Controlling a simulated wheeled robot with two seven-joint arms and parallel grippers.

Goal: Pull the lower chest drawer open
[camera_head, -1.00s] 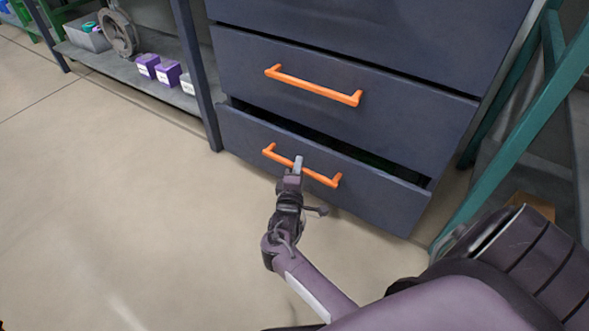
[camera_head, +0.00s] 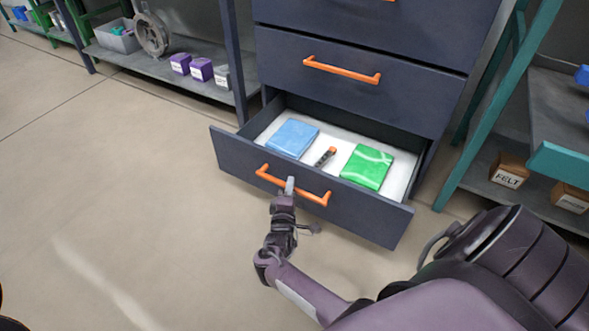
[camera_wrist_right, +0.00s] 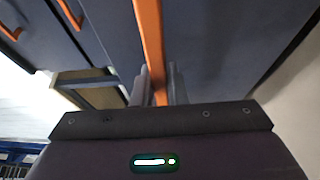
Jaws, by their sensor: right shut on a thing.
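The lower chest drawer (camera_head: 230,159) is dark blue-grey and stands well out from the chest (camera_head: 350,96). Its orange bar handle (camera_head: 314,196) runs across the front. My right gripper (camera_head: 290,186) is shut on this handle near its middle. In the right wrist view the orange handle (camera_wrist_right: 150,45) passes between the two fingers (camera_wrist_right: 160,88). Inside the drawer lie a blue folded packet (camera_head: 293,138), a small black and orange tool (camera_head: 326,156) and a green packet (camera_head: 367,167) on a white bottom. My left gripper is not in view.
The drawers above, with an orange handle (camera_head: 342,69), are shut. A shelf (camera_head: 130,63) at the left holds purple boxes (camera_head: 201,69) and a grey bin (camera_head: 117,36). The floor in front is clear.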

